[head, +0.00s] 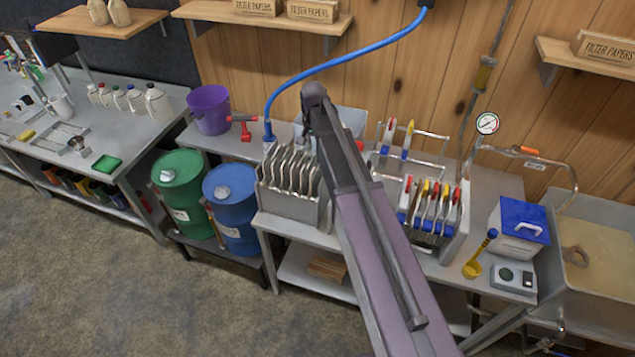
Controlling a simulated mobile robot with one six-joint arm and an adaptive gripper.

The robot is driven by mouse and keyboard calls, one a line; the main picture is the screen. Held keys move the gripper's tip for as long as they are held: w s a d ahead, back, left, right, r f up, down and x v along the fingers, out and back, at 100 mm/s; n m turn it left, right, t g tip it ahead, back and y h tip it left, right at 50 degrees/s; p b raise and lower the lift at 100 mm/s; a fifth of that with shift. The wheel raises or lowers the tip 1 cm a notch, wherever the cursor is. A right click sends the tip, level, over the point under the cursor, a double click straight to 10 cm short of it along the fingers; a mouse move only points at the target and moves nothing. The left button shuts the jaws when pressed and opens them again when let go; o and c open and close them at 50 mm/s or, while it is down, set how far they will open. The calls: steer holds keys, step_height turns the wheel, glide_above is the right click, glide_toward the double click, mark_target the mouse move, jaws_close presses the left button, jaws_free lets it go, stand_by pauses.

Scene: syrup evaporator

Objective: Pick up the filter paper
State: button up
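Boxes lettered "FILTER PAPERS" stand on wooden wall shelves. One box (257,7) and a second box (313,11) are side by side on the upper middle shelf, cut by the top edge of the picture. A third box (605,48) is on the right shelf. I cannot make out a loose filter paper sheet. My arm rises from the bottom right across the middle bench to a dark end below the middle shelf. I cannot make out my gripper's fingers; they are hidden or out of sight. Nothing held can be seen.
A metal plate rack (290,190) and a rack with coloured handles (433,220) flank my arm on the bench. A blue hose (350,57) arches above. Blue drum (232,208), purple bucket (209,108) and sink (600,260) are nearby. Floor at lower left is clear.

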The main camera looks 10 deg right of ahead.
mark_target(315, 174)
steer(key=shift+f, duration=0.15)
step_height(315, 174, down, 8)
steer(key=b, duration=0.8)
steer(key=shift+f+b, duration=0.2)
steer(key=shift+b, duration=0.1)
stand_by(0.5)
steer(key=shift+d+f+b, duration=0.1)
steer(key=shift+f+b, duration=2.5)
jaws_close()
